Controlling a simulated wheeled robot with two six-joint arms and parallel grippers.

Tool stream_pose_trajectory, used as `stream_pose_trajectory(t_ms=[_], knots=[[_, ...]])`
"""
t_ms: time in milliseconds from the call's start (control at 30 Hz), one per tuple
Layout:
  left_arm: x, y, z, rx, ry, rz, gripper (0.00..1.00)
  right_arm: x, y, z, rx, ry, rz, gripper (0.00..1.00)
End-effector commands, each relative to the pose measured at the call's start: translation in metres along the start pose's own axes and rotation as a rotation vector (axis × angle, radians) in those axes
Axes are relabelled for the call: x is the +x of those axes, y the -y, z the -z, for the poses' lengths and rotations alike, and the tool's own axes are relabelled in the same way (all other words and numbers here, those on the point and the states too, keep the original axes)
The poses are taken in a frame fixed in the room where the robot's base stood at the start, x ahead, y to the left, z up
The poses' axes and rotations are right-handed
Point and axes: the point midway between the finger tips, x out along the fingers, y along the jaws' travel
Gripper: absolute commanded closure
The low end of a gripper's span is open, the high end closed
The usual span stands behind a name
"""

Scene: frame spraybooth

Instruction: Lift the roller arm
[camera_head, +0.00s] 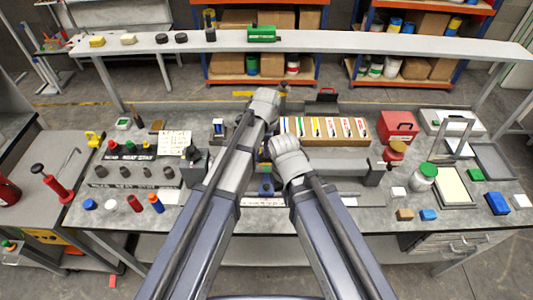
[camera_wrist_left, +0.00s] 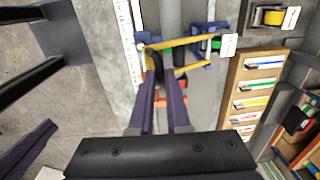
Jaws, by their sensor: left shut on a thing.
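The roller arm (camera_wrist_left: 182,41) is a yellow frame with blue end brackets, seen in the left wrist view beside a long grey bar. My left gripper (camera_wrist_left: 156,60) is shut on its near end, with the dark fingers close together at the yellow part.
A box of colour-marked cards (camera_head: 322,131) stands just right of my wrists. A red case (camera_head: 397,127) and a green-lidded jar (camera_head: 423,177) are farther right. A raised shelf (camera_head: 350,42) spans the back.

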Motion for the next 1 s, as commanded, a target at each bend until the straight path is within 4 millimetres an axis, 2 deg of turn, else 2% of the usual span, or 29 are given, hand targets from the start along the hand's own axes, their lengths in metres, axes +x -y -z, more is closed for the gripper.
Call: stream_pose_trajectory(t_ms=[33, 400, 533, 700, 1000], knots=[[-0.008, 0.014, 0.000, -0.003, 0.000, 0.011, 1.00, -0.009, -0.001, -0.001, 0.000, 0.000, 0.000, 1.00], [-0.025, 0.059, -0.001, -0.006, 0.002, 0.010, 1.00, -0.028, -0.003, -0.002, -0.003, 0.001, 0.000, 1.00], [-0.026, 0.075, 0.000, -0.006, 0.001, -0.043, 1.00, -0.030, -0.003, -0.002, -0.003, 0.002, 0.000, 1.00], [-0.027, 0.085, -0.001, -0.006, 0.000, -0.113, 1.00, -0.032, -0.003, -0.002, -0.003, 0.002, 0.000, 1.00], [-0.028, 0.098, -0.002, -0.007, 0.002, -0.119, 1.00, -0.034, -0.003, -0.002, -0.004, 0.002, 0.000, 1.00]])
